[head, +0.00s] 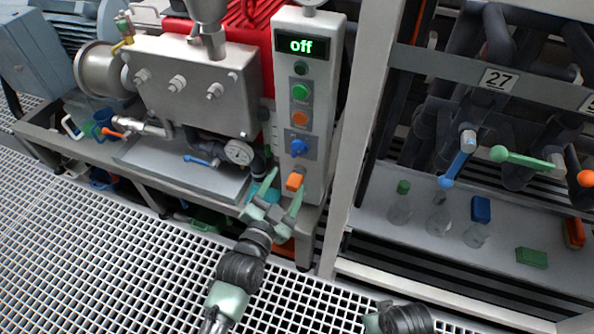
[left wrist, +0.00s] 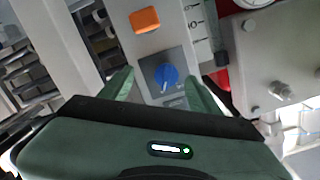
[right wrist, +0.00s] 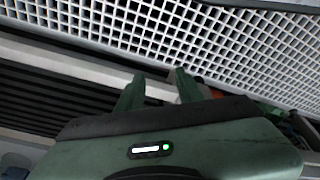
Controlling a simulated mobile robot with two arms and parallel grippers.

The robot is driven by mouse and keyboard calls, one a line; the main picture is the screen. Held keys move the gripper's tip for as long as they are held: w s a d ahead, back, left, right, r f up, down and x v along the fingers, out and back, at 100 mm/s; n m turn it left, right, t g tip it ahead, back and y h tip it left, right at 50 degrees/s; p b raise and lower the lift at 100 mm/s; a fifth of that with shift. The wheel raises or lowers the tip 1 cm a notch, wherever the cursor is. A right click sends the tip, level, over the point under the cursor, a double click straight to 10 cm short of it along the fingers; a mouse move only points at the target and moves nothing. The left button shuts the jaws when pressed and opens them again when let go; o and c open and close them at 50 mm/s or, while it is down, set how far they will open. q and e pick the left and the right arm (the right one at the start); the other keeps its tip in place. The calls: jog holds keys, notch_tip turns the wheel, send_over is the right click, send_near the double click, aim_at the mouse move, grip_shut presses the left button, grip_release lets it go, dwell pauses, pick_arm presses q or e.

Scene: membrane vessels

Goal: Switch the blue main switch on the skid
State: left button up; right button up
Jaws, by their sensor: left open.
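The blue main switch (head: 298,147) is a round knob on a grey plate, low on the light grey control panel (head: 316,100). The panel's display (head: 302,46) reads "off" in green. My left gripper (head: 281,190) is open and empty, its green fingers pointing up at the panel just below the switch. In the left wrist view the blue switch (left wrist: 166,77) shows between and beyond the two fingertips (left wrist: 160,88), apart from them. My right gripper (right wrist: 155,85) shows two separated fingers with nothing between them, over the grating; in the head view only part of that arm shows at the bottom.
A frame post (head: 364,130) stands right of the panel. The grating floor in front is clear.

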aim_at(298, 152)
pick_arm(q)
jog(key=shift+t, duration=0.4)
jog(key=w+r, duration=0.1)
jog(key=w, duration=0.1)
jog(key=w+d+r+b, duration=0.1)
jog(key=w, duration=0.1)
jog(key=w+d, duration=0.1)
jog(key=w, duration=0.1)
jog(key=shift+w+d+r, duration=0.15)
jog(key=shift+w+r, duration=0.05)
jog(key=shift+r, duration=0.2)
jog(key=shift+w+d, duration=0.2)
jog(key=shift+w, duration=0.4)
pick_arm(e)
jog(key=w+v, duration=0.1)
jog(key=v, duration=0.5)
jog(key=shift+w, duration=0.55)
jog(key=shift+r, duration=0.15)
pick_arm(q)
jog(key=c, duration=1.3)
pick_arm(e)
jog(key=shift+r, duration=0.1)
